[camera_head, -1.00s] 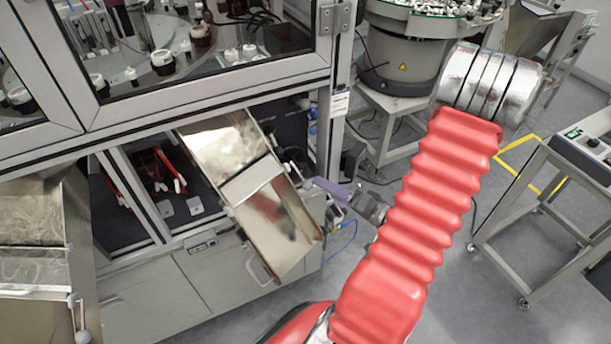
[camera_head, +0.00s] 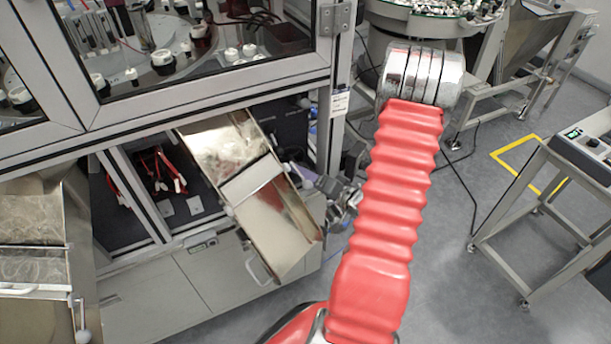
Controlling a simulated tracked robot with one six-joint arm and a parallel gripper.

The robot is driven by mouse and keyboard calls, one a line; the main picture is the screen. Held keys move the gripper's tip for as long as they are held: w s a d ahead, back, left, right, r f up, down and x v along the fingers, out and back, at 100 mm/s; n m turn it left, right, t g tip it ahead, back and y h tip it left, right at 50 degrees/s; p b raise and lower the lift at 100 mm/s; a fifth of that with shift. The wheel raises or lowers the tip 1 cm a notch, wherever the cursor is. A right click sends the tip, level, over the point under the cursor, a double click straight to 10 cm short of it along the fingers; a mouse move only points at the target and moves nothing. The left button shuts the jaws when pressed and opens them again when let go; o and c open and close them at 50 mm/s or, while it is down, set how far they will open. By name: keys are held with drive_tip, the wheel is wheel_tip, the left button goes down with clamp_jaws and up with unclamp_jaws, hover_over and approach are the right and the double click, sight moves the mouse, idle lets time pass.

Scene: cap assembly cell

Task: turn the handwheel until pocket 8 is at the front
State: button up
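My gripper (camera_head: 324,186) is a small grey metal shape at the machine's lower right corner post, left of my red arm. It is seen from behind, and its fingertips cannot be made out. A small purple part (camera_head: 302,172) shows just behind it, partly covered; I cannot tell whether it belongs to the handwheel or whether my gripper touches it. No handwheel can be clearly made out. Behind the window, a round dial (camera_head: 205,66) carries dark and white capped pieces in several places. No pocket numbers are readable, so pocket 8 cannot be picked out.
A shiny metal chute (camera_head: 268,215) slopes out of the machine front left of my gripper. The upright frame post (camera_head: 328,125) stands close by. A bowl feeder (camera_head: 425,20) is behind my arm.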

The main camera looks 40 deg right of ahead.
drive_tip(key=shift+w, duration=0.2)
drive_tip(key=shift+c, duration=0.4)
drive_tip(key=shift+f, duration=0.1)
drive_tip(key=c, duration=0.9)
drive_tip(key=shift+d, duration=0.15)
drive_tip(key=shift+c, duration=0.4)
